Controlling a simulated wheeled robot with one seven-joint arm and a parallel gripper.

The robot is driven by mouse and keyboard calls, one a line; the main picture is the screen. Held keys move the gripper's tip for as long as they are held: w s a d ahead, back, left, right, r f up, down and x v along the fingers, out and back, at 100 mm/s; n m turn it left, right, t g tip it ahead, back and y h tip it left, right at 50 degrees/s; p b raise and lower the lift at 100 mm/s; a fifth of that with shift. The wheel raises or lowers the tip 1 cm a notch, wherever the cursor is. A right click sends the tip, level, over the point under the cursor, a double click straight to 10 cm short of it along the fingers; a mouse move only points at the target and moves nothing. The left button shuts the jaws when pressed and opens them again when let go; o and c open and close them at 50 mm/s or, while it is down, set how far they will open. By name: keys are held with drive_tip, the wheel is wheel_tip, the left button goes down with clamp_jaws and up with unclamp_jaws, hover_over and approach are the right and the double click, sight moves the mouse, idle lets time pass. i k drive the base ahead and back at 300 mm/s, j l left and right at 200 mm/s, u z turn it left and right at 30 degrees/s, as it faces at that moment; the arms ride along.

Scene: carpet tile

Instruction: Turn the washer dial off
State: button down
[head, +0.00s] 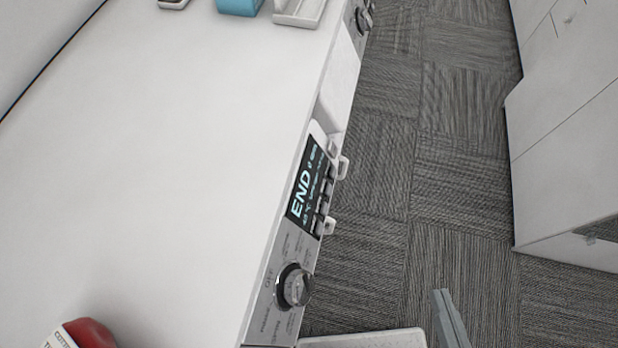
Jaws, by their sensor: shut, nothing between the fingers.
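The washer dial (296,287) is a round chrome knob with a dark ring, on the silver front panel (262,312) at the lower middle of the head view. Small printed labels surround it. I cannot tell which label it points to. The washer's dark display (306,188) reads "END" in light letters, with several small buttons beside it. My gripper (443,298) shows at the bottom edge as two grey fingers close together, empty. It is to the right of the dial and apart from it, over the floor side.
The white top (170,130) is mostly clear. A red and white item (85,334) sits at bottom left; a blue item (240,6) and white trays (298,12) are at the far end. A second dial (361,20) is farther along. White cabinets (570,150) stand right across the grey carpet (440,130).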

sight(299, 285)
drive_tip(key=k+j+u, duration=0.2)
drive_tip(key=k, duration=0.25)
drive_tip(key=k+j+u, duration=0.2)
drive_tip(key=k, duration=0.25)
drive_tip(key=l+z, duration=0.25)
drive_tip(key=z, duration=0.2)
drive_tip(key=l+z, duration=0.25)
drive_tip(key=z, duration=0.15)
